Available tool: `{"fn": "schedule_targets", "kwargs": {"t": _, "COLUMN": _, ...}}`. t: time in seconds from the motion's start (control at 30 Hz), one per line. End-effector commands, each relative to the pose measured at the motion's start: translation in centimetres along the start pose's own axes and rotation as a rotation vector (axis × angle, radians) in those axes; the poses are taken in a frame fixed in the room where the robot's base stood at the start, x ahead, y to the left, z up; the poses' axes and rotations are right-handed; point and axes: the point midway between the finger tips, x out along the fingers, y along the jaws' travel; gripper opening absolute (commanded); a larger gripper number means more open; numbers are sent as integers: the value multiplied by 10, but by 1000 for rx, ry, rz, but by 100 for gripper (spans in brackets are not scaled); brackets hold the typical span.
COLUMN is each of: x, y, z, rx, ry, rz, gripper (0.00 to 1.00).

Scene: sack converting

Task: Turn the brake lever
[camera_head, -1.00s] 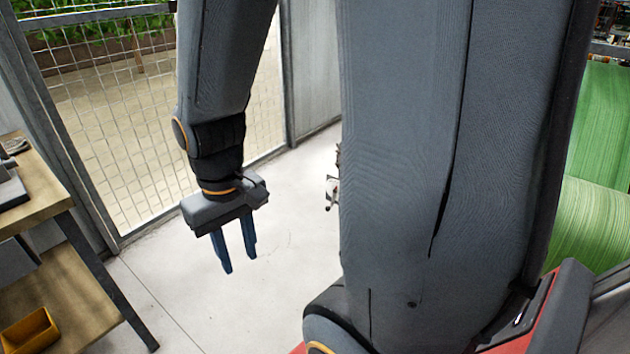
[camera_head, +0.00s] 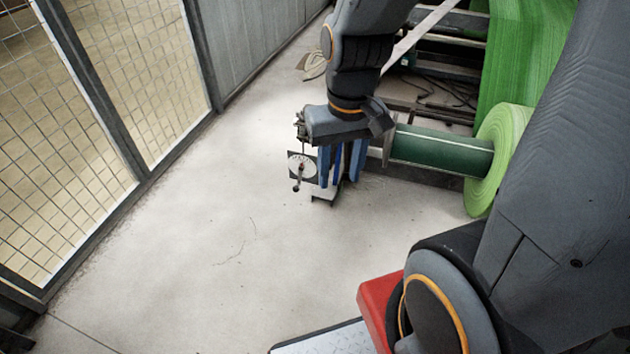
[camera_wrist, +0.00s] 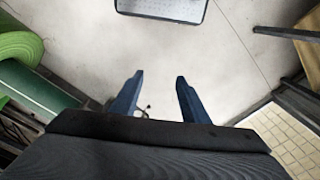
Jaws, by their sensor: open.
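The brake lever (camera_head: 297,181) is a small dark handle with a knob, hanging down in front of a white dial plate (camera_head: 309,170) with a red mark near its middle. My gripper (camera_head: 340,183) points down with its blue fingers apart and empty. In the head view it appears just right of the dial plate and overlaps its stand; I cannot tell the gap in depth. In the wrist view my gripper (camera_wrist: 159,76) is also open, and a small dark part, possibly the lever, shows low between the fingers.
A green roll (camera_head: 497,160) on a dark green shaft (camera_head: 440,147) lies right of my gripper. A mesh fence (camera_head: 140,70) stands at the left. The concrete floor (camera_head: 230,215) between is clear.

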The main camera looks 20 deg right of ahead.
Motion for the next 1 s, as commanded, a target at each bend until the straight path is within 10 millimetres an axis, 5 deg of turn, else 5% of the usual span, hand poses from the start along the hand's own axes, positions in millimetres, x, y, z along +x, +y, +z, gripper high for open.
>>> {"fn": "schedule_targets", "kwargs": {"t": 0.6, "x": 219, "y": -51, "z": -217, "rx": 144, "ry": 463, "rz": -57, "gripper": 41}}
{"fn": "schedule_targets", "kwargs": {"t": 1.0, "x": 350, "y": -56, "z": -325, "rx": 256, "ry": 774, "rz": 39, "gripper": 41}}
